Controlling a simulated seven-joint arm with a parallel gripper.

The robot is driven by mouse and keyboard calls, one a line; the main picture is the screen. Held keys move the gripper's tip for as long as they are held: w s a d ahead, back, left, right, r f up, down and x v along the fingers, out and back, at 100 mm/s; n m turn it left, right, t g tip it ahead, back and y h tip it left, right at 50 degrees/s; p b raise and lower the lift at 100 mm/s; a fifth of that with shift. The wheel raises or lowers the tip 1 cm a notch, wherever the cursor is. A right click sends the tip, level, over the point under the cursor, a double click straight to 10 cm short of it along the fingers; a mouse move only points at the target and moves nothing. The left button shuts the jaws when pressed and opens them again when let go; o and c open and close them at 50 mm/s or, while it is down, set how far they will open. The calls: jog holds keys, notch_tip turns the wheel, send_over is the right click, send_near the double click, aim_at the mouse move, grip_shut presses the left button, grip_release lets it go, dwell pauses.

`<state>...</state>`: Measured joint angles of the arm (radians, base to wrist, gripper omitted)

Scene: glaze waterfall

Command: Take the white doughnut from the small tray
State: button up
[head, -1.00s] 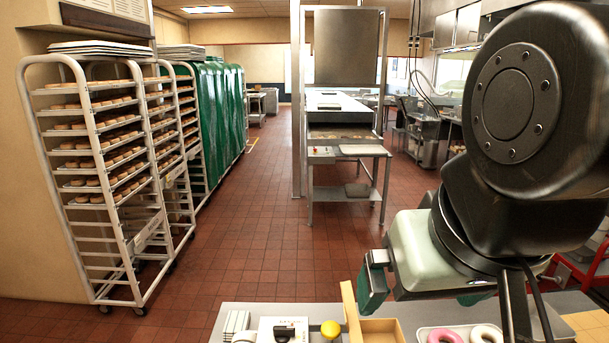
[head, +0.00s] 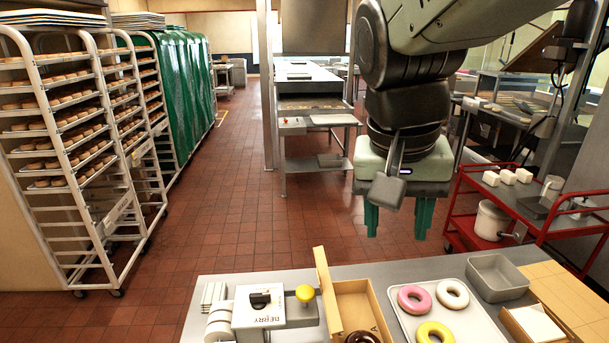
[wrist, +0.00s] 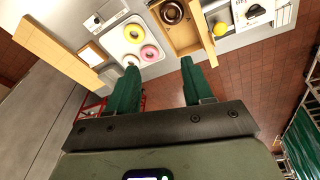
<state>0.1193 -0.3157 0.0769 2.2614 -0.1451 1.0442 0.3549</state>
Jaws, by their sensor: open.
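The white doughnut (head: 452,293) lies at the upper right of the small tray (head: 481,327), beside a pink doughnut (head: 414,299) and above a yellow doughnut (head: 435,334). In the wrist view the white doughnut (wrist: 131,61) shows at the tray's near edge, close to the left fingertip, which may cover part of it. My gripper (head: 396,236) has green fingers, spread apart and empty. It hangs pointing down, above and beyond the far edge of the table, well clear of the tray. It also shows in the wrist view (wrist: 160,62).
Left of the tray is an open cardboard box (head: 362,304) with a chocolate doughnut (head: 363,338) and a raised flap. A grey metal pan (head: 497,278) stands right of the tray. A red cart (head: 530,205) stands behind.

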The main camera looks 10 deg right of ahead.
jog(key=w+d+f+m+g, duration=0.1)
jog(key=w+d+f+m, duration=0.25)
jog(key=w+d, duration=0.6)
jog(key=m+y, duration=0.2)
jog(key=m, duration=0.5)
send_over(462, 297)
jog(key=shift+g, duration=0.3)
notch_tip(462, 297, down, 32)
jog(key=shift+r, duration=0.2)
jog(key=shift+f, duration=3.2)
jog(key=c, duration=0.8)
